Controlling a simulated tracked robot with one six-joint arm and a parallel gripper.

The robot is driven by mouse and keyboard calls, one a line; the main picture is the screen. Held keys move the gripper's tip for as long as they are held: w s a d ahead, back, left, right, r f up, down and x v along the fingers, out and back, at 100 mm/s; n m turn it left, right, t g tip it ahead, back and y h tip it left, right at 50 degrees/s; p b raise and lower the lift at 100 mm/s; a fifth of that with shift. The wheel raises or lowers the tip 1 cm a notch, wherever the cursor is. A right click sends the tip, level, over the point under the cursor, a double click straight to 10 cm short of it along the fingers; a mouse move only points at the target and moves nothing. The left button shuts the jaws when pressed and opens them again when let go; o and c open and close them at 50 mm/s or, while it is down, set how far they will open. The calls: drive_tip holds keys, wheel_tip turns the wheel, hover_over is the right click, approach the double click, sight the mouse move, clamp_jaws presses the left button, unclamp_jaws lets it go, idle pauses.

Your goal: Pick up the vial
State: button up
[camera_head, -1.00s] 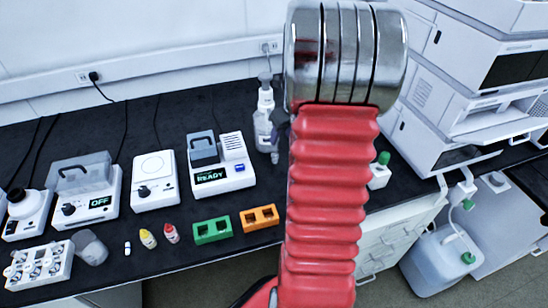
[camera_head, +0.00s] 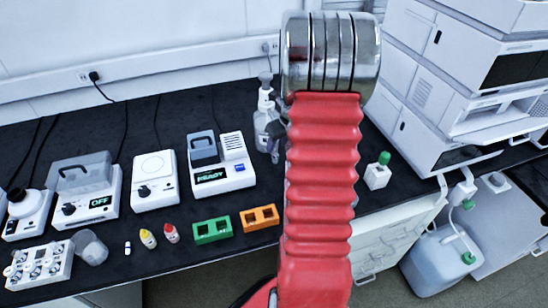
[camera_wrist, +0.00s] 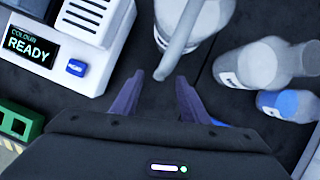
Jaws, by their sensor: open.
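I cannot tell for sure which thing is the vial. A tiny white vial-like piece (camera_head: 127,248) stands on the black bench at the front left in the head view. A white wash bottle (camera_wrist: 188,30) is just beyond the fingertips. A grey bottle (camera_wrist: 262,62) and a smaller bottle with a blue patch (camera_wrist: 288,104) are to the right. My arm hides most of my gripper in the head view.
A yellow dropper bottle (camera_head: 148,239), a red one (camera_head: 171,233), a green block (camera_head: 212,230) and an orange block (camera_head: 260,218) line the front edge. A white bottle with a green cap (camera_head: 377,176) stands right of my arm. Instrument stacks (camera_head: 450,90) block the far right.

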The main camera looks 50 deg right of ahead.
sight(275, 150)
drive_tip(key=shift+x, duration=1.9)
clamp_jaws()
